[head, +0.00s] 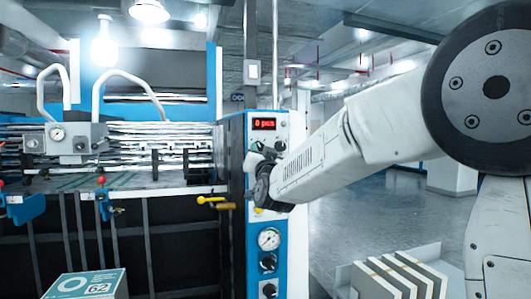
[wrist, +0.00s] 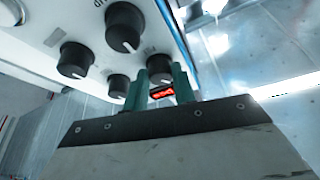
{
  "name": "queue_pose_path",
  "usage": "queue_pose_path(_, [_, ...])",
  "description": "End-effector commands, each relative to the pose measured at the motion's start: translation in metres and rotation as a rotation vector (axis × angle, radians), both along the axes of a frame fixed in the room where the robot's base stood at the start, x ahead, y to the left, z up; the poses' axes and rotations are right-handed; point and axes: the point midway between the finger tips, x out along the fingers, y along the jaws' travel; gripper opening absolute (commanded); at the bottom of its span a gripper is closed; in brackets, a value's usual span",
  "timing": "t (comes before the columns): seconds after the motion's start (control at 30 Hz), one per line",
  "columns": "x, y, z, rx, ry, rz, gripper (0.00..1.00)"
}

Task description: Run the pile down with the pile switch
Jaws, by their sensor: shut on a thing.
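The blue-and-white control panel (head: 238,160) stands in the middle of the head view. My gripper (head: 262,170) is up against its face, below the red display (head: 264,124) reading "0 pcs". In the wrist view my gripper (wrist: 161,75) has its green fingers closed around a dark knob (wrist: 158,63), taken as the pile switch; its label is too small to read. The fingers hide part of the knob, and the wrist hides it in the head view. A red-lit patch shows between the fingers.
Other black knobs (wrist: 123,27) sit close around my fingers. A gauge (head: 268,239) and more knobs are lower on the panel. The laminating machine (head: 110,150) with its rolls is at left. A pallet-like stack (head: 395,275) stands at lower right; floor behind is clear.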

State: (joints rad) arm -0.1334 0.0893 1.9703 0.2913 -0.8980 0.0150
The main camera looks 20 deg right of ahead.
Motion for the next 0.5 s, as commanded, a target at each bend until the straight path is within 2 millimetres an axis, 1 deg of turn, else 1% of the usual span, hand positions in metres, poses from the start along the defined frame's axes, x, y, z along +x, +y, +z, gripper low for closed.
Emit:
queue_pose_path(0.2, [0.0000,0.0025,0.0004,0.187,0.000,0.000,0.03])
queue_pose_path(0.5, [-0.0001,0.0044,0.0012,0.394,0.001,0.001,0.03])
